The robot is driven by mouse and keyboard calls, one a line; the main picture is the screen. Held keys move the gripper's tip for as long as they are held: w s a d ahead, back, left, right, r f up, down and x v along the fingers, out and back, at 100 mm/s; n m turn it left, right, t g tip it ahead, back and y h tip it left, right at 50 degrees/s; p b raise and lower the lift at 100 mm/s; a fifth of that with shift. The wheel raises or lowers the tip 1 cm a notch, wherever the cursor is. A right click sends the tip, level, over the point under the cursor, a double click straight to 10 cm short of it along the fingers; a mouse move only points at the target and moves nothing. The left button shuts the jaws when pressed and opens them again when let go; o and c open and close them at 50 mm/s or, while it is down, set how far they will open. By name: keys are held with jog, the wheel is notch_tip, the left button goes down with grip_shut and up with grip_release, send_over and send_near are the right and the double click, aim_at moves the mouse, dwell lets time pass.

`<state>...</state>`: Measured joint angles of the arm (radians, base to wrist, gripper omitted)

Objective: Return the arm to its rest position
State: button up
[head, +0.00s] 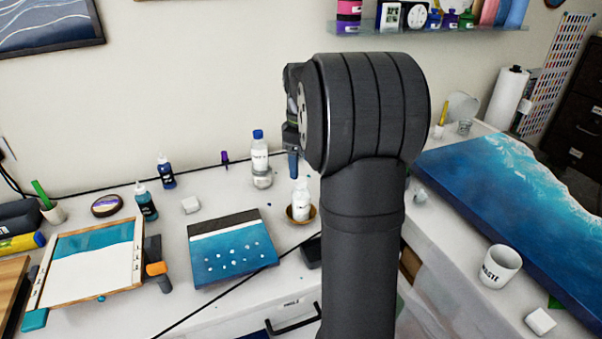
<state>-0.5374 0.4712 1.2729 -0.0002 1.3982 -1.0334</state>
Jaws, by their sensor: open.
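My arm (362,210) stands upright in the middle of the head view, with its large dark joint in front of the back wall. My gripper (293,160) shows only in part at the left side of that joint, pointing down above the white table. The rest of it is hidden behind the arm. It is open, and I see nothing held in it. A small white bottle (301,205) stands upright in a brown dish (290,216) below it, apart from it.
A blue painted panel (235,272) and a framed panel (90,288) lie on the left. A clear bottle with a blue cap (260,160) and dark bottles (146,205) stand behind. On the right are a large blue panel (505,205) and a white cup (497,268).

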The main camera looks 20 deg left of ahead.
aim_at(301, 179)
jog(key=shift+r, duration=0.3)
notch_tip(301, 179, down, 12)
jog(key=shift+f, duration=0.15)
notch_tip(301, 179, up, 2)
jog(key=shift+r, duration=0.95)
